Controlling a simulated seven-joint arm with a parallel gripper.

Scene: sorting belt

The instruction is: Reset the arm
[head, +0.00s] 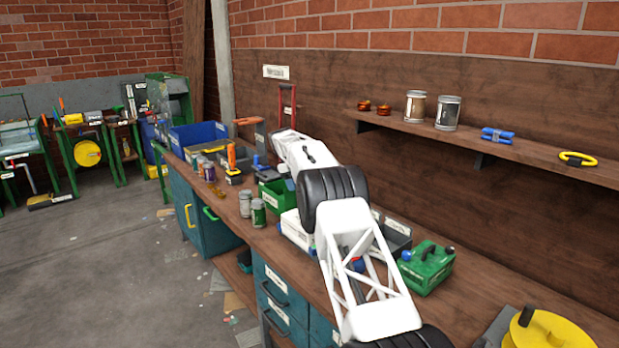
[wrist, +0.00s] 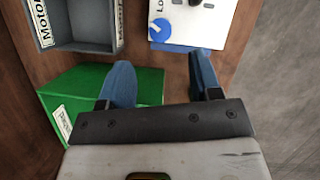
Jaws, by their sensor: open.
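My white arm stretches along the workbench in the head view, from the lower right towards the far end. My gripper (wrist: 161,78) is open in the wrist view, with its two blue fingers apart and nothing held between them. It hangs over the bench beside a green bin (wrist: 72,92) with a white label, which the left finger partly covers. The green bin also shows in the head view (head: 272,196). In the head view a blue fingertip (head: 258,161) shows near that bin, and the arm hides the rest of the gripper.
In the wrist view, a grey bin (wrist: 84,38) and a white box (wrist: 207,22) with a blue knob lie past the fingers. Jars (head: 258,213), a blue bin (head: 198,136) and a green device (head: 427,268) stand on the bench. A shelf (head: 520,150) runs along the wall.

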